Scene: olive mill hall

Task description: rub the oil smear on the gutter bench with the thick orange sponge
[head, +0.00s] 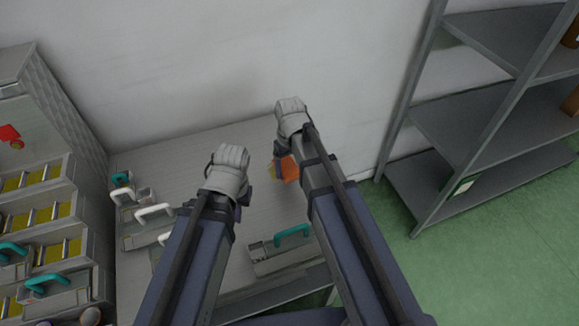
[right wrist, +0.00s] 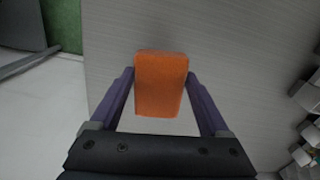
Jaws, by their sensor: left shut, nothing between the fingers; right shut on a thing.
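The thick orange sponge (head: 289,168) is at my right gripper (head: 283,172), mostly behind my arm in the head view. In the right wrist view the sponge (right wrist: 161,88) sits between the two purple fingers of my right gripper (right wrist: 161,90), which is shut on it. The sponge is over the grey gutter bench (head: 185,150); I cannot tell if it touches the top. A small yellow patch (head: 271,173) shows beside it; I cannot tell if this is the oil smear. My left gripper (head: 247,194) is shut and empty over the bench, its fingers largely hidden.
Scoop-like tools with white handles (head: 155,212) stand on the bench's left side, and one with a teal handle (head: 292,233) near its front. Stepped bins (head: 50,210) stand at left. A grey shelf rack (head: 465,115) stands at right on green floor. A wall closes the back.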

